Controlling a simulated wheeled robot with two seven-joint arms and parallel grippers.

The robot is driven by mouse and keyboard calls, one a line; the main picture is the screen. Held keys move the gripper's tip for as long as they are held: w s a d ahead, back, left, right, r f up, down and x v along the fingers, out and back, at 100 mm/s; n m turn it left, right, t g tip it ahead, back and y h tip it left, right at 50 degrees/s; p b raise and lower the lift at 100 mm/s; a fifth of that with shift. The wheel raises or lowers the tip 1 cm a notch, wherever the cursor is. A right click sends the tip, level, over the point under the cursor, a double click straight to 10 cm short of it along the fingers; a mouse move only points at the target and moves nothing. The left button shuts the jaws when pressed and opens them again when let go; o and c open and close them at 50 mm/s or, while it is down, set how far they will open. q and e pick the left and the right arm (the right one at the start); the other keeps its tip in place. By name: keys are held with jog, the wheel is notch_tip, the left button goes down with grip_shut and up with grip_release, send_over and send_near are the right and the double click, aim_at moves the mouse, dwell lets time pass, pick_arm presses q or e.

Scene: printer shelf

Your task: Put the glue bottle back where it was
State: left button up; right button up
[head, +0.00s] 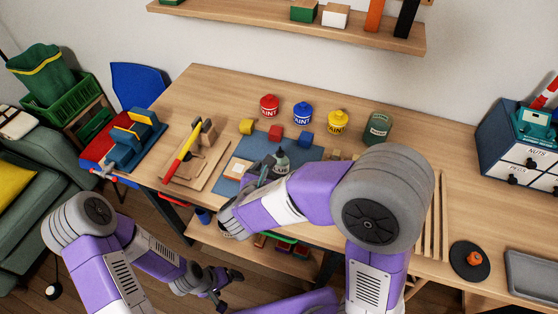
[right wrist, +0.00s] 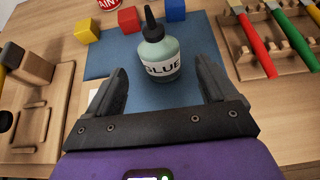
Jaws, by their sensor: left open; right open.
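The glue bottle (right wrist: 158,58) is pale green with a black cap and nozzle and a GLUE label. It stands upright on the blue mat (right wrist: 103,62); in the head view the bottle (head: 281,161) is partly hidden by my right arm. My right gripper (right wrist: 161,72) is open, its fingers on either side of the bottle with a visible gap at each side. In the head view the right gripper (head: 264,172) is low over the mat. My left gripper (head: 222,288) is open and empty, low in front of the workbench.
Yellow (right wrist: 88,30), red (right wrist: 128,19) and blue (right wrist: 175,10) cubes sit behind the bottle. Paint pots (head: 303,112) stand further back.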

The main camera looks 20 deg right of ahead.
jog(key=p+v, duration=0.1)
jog(key=v, duration=0.3)
jog(key=shift+s+a+r, duration=0.1)
jog(key=shift+s+r, duration=0.05)
jog(key=shift+s, duration=0.1)
dwell(0.3)
